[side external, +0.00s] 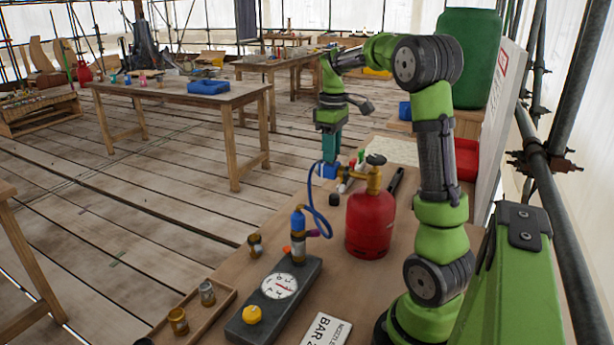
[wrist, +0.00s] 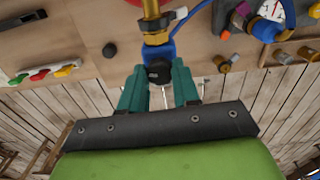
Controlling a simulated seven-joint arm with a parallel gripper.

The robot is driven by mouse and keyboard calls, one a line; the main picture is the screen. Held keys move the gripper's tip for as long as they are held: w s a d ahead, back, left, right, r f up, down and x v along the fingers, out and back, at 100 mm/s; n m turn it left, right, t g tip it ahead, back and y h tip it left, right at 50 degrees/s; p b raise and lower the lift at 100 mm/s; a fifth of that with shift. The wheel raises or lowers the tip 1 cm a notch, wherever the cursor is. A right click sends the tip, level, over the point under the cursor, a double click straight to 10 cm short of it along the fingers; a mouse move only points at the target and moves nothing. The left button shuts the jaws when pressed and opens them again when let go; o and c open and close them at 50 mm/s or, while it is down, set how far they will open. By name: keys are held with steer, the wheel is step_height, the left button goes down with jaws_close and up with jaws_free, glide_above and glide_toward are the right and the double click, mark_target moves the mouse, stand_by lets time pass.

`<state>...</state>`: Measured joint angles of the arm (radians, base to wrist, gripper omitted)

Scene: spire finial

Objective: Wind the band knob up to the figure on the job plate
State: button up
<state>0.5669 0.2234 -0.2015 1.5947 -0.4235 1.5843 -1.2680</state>
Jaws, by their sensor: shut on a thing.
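My gripper (side external: 328,152) has teal fingers pointing down beside the red gas bottle (side external: 368,222). In the wrist view my gripper (wrist: 160,84) is shut on a black knob (wrist: 159,71) at the end of a blue regulator body (wrist: 157,52). The regulator (side external: 327,171) joins the bottle's brass valve (side external: 374,178). The fingers hide the knob's sides, and I cannot read any figure on it. The job plate (side external: 326,330) lies at the bottom edge, showing "NOZZLE" and "BAR 2", partly cut off. A white dial (side external: 279,286) has a red needle; its reading is too small to tell.
A blue hose (side external: 312,205) loops from the regulator to the blue and brass fitting (side external: 298,222) on the grey gauge box (side external: 297,270), which carries a yellow knob (side external: 252,314). A wooden tray (side external: 222,298) with brass nozzles stands left. Coloured pens (wrist: 52,71) lie on the bench.

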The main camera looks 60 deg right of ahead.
stand_by(0.4)
steer(key=o, duration=1.1)
steer(key=shift+c, duration=0.2)
step_height(320, 180, up, 17)
